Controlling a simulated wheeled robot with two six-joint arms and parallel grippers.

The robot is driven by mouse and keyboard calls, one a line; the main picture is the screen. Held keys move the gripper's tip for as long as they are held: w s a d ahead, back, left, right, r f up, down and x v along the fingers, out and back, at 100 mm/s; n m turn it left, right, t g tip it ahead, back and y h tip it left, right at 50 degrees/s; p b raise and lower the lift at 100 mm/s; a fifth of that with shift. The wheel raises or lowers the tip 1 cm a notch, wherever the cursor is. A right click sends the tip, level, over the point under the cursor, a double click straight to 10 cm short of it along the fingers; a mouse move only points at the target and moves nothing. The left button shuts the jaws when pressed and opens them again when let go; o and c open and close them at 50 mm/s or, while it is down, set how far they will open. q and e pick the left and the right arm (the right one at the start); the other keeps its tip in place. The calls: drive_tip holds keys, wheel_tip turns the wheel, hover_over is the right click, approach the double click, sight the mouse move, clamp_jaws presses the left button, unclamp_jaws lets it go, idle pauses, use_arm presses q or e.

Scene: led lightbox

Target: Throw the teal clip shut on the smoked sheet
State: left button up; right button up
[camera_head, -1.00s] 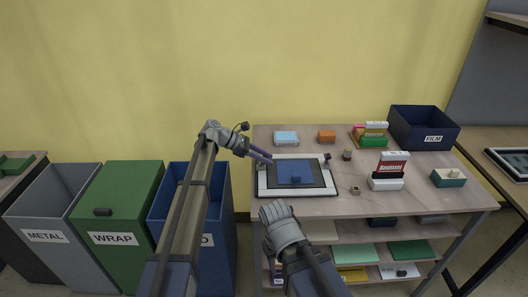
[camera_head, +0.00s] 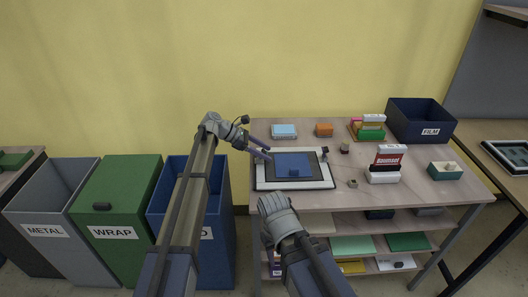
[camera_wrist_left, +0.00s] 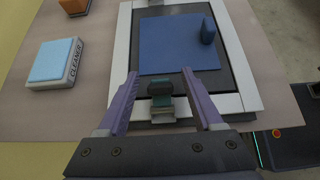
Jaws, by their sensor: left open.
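The light box (camera_head: 262,181) has a pale rim and a dark grey, smoked-looking sheet (camera_wrist_left: 228,80) on it. A blue square (camera_wrist_left: 180,48) with a dark blue knob (camera_wrist_left: 207,32) lies on top. The teal clip (camera_wrist_left: 161,88) is at the box's near edge in the left wrist view, with grey parts below it. My left gripper (camera_wrist_left: 162,88) is open, a purple finger on each side of the clip, with gaps to it. In the head view the left gripper (camera_head: 269,154) is over the box's left side and the clip cannot be made out.
A light blue cleaner box (camera_wrist_left: 55,62) stands left of the light box in the wrist view. An orange block (camera_head: 324,130), a small teal box (camera_head: 445,171) and a film bin (camera_head: 420,120) are on the table. A dark fitting (camera_head: 325,152) stands at the light box's far right corner.

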use_arm(q)
drive_tip(key=shift+a+r+p, duration=0.4)
drive_tip(key=shift+a+p, duration=0.05)
drive_tip(key=p+v, duration=0.3)
drive_tip(key=v, duration=0.3)
drive_tip(key=shift+a+p, duration=0.3)
drive_tip(key=shift+r, duration=0.15)
